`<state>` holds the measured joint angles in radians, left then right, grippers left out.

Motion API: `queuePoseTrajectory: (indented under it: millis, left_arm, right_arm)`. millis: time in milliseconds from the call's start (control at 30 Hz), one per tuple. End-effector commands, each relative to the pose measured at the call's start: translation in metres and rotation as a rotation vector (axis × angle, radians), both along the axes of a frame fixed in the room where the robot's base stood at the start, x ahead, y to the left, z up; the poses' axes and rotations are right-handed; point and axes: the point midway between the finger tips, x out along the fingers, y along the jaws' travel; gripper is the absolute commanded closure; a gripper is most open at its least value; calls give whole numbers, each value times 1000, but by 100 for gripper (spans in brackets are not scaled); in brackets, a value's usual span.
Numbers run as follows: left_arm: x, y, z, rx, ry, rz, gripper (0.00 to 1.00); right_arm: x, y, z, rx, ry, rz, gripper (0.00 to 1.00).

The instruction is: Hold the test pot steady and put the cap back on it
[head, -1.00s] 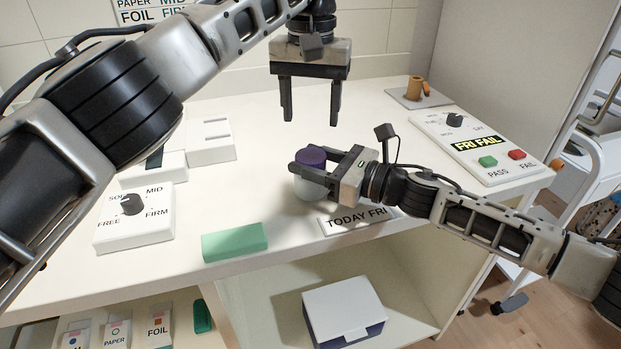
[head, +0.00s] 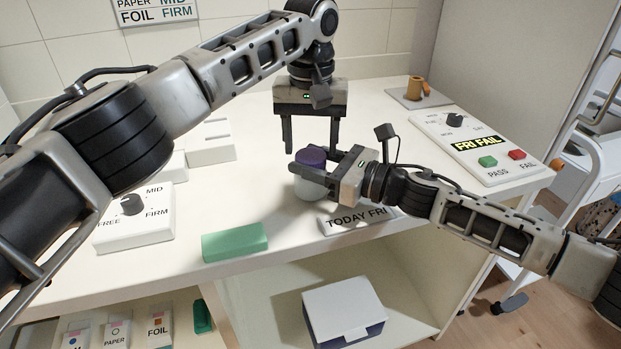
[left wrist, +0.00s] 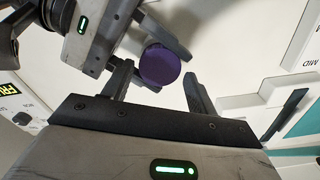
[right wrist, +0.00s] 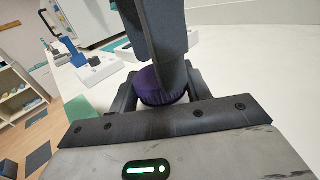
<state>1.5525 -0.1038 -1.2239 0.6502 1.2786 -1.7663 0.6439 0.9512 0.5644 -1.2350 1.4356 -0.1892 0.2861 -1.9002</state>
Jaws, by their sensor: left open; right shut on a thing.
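The test pot (head: 308,189) stands upright on the table top, with a white body. The purple cap (head: 310,156) sits on top of the pot; I cannot tell whether it is fastened. My right gripper (head: 312,176) is shut on the pot, its fingers around the upper body just under the cap. My left gripper (head: 311,147) is open and points down, its fingertips close to the cap's height. In the left wrist view the cap (left wrist: 160,65) shows beyond the open fingers. In the right wrist view a dark left finger partly covers the cap (right wrist: 158,88).
A green block (head: 235,242) and a TODAY FRI sign (head: 357,219) lie near the table's front edge. A dial box (head: 134,215) stands left. A panel with PASS and FAIL buttons (head: 478,150) is right. An orange-brown piece (head: 415,87) sits on a pad behind.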

Motion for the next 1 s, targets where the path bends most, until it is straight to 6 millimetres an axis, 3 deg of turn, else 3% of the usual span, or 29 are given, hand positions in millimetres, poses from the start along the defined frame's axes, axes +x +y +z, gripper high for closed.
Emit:
queuePoseTrajectory:
  millis: [200,500,633,667,867,1000]
  left_arm:
    - [0,1,-18,1,0,1,42]
    - [0,0,-19,0,-1,0,42]
    - [0,0,-19,0,-1,0,75]
    - [0,0,-19,0,-1,0,78]
    - [0,0,-19,0,-1,-16,79]
    - [0,0,-20,-2,0,-193,78]
  right_arm:
    - [0,0,0,0,0,0,100]
    - [0,0,0,0,0,0,100]
    - [0,0,0,0,0,0,100]
    - [0,0,0,0,0,0,100]
    - [0,0,0,-1,0,-1,100]
    - [0,0,-1,-1,0,0,100]
